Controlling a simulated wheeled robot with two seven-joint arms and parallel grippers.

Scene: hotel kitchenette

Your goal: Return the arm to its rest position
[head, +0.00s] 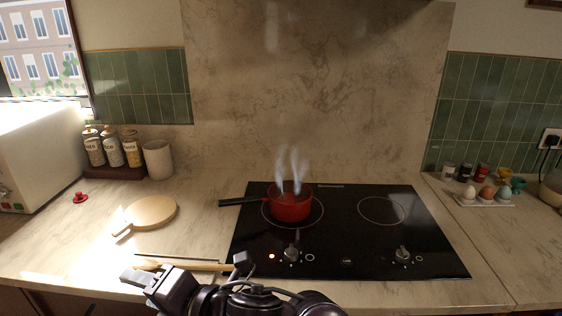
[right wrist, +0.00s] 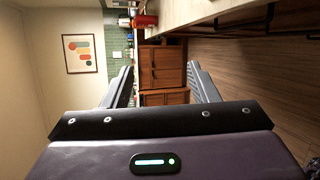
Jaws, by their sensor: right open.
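My right gripper (head: 140,278) is low in the head view, in front of the counter's front edge, and points left. In the right wrist view, its two fingers (right wrist: 163,80) stand apart with nothing between them. My right forearm runs along the bottom of the head view. My left gripper is in neither view.
A steaming red pot (head: 290,206) stands on the black cooktop (head: 345,230), its handle pointing left. A round wooden board (head: 152,212) and a thin wooden utensil (head: 205,266) lie on the counter to the left. An egg holder (head: 488,203) stands at right.

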